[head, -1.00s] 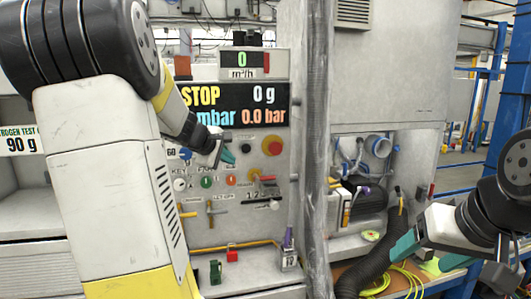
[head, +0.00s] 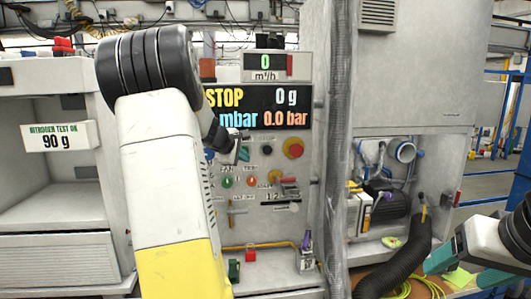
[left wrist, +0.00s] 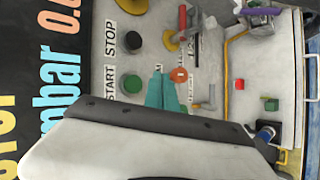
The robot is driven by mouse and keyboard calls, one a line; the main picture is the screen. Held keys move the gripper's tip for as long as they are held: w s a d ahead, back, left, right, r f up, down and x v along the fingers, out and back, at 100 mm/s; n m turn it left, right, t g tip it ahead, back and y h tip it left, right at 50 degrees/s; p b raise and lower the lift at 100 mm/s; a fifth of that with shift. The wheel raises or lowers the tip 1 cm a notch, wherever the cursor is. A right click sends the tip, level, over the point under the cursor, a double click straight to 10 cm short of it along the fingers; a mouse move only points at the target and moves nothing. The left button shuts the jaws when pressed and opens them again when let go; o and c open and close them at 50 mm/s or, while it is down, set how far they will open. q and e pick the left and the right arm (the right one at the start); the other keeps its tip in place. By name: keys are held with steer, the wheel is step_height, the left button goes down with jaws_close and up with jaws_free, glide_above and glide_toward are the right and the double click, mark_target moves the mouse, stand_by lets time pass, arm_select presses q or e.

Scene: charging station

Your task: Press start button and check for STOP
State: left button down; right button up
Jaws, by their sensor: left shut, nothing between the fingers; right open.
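The control panel display (head: 260,107) reads STOP, 0 g, mbar and 0.0 bar. In the left wrist view a green button (left wrist: 132,84) sits beside the START label (left wrist: 110,88), and a black button (left wrist: 133,42) beside the STOP label (left wrist: 110,38). The black button also shows in the head view (head: 267,150). My left gripper (head: 243,153) is shut and empty in front of the panel. Its teal fingers (left wrist: 165,92) show just right of the green button in the wrist view; contact cannot be told. My right gripper (head: 467,268) is open and empty at the lower right.
A black ribbed hose (head: 402,265) lies at the lower right. A test unit reading 90 g (head: 57,137) stands left.

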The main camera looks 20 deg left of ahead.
arm_select(q)
steer(key=shift+w+a, duration=0.45)
steer(key=shift+w, duration=0.25)
steer(key=shift+w+a, duration=0.4)
steer(key=shift+w, duration=0.35)
steer(key=shift+w+a, duration=0.45)
steer(key=shift+w, duration=0.25)
stand_by(0.4)
steer(key=shift+w+a, duration=0.25)
steer(key=shift+w, duration=0.1)
steer(key=shift+w+a, duration=0.25)
steer(key=shift+w, duration=0.1)
stand_by(0.7)
stand_by(0.4)
steer(key=shift+s+d, duration=0.5)
steer(key=shift+s, duration=0.25)
steer(key=s+d, duration=0.1)
steer(key=s, duration=0.1)
steer(key=s+d, duration=0.1)
steer(key=s, duration=0.1)
steer(key=shift+s+d, duration=0.1)
steer(key=shift+d, duration=0.2)
